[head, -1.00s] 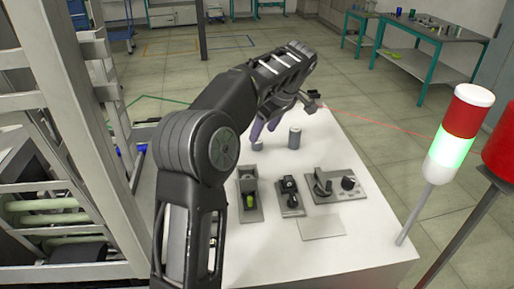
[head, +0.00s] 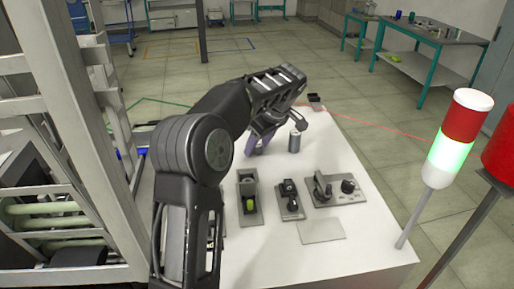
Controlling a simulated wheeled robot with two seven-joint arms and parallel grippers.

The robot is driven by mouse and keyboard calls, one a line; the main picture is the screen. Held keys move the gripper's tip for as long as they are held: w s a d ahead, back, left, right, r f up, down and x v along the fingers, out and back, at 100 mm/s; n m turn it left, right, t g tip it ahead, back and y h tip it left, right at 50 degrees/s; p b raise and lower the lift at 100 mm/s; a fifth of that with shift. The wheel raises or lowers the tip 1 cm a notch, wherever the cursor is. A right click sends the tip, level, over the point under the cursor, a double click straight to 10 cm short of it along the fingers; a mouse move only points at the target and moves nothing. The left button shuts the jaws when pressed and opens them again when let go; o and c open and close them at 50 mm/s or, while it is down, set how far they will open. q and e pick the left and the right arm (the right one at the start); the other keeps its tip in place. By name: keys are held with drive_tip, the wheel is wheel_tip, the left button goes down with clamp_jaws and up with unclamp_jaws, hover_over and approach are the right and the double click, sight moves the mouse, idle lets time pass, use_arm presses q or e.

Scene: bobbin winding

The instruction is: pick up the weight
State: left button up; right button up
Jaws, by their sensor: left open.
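A grey upright cylinder (head: 294,141) stands on the white table, just right of my left gripper (head: 257,146). I cannot tell for sure whether this cylinder or a shorter grey one is the weight. The shorter cylinder is now hidden behind my left gripper's purplish fingers. The left gripper is open and points down, low over the table's far part. Whether its fingers touch anything cannot be seen. My right gripper is out of view.
Nearer on the white table (head: 370,240) are a fixture with a yellow-green part (head: 249,204), a small black device (head: 289,199), a plate with a knob (head: 335,190) and a flat grey plate (head: 321,230). A signal light (head: 459,138) stands at right.

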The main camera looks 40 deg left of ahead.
use_arm(q)
clamp_jaws()
idle(0.7)
